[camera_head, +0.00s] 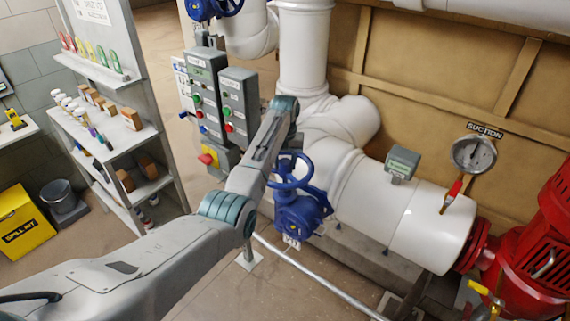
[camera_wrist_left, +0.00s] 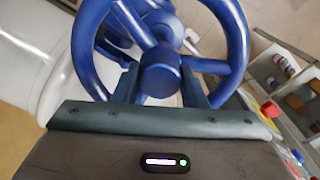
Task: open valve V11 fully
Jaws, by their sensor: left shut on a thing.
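A blue valve (camera_head: 302,213) with a blue handwheel (camera_head: 289,186) sits beside the large white pipe in the head view. A small pale tag (camera_head: 292,242) hangs below it; I cannot read it, so I cannot confirm it is V11. My left arm reaches over to this wheel and partly covers it. In the left wrist view the wheel's rim (camera_wrist_left: 240,45), spokes and hub (camera_wrist_left: 160,72) fill the upper middle. My left gripper (camera_wrist_left: 160,88) has its dark fingers on either side near the hub, shut on the wheel. The fingertips are partly hidden behind the wheel. My right gripper is not in view.
Grey control boxes (camera_head: 239,105) stand close left of the wheel. A white pipe (camera_head: 405,215) lies to the right, with a suction gauge (camera_head: 474,154) and a red pump (camera_head: 530,250). Another blue valve (camera_head: 212,8) is at the top. A shelf (camera_head: 128,135) and yellow box (camera_head: 24,222) are left.

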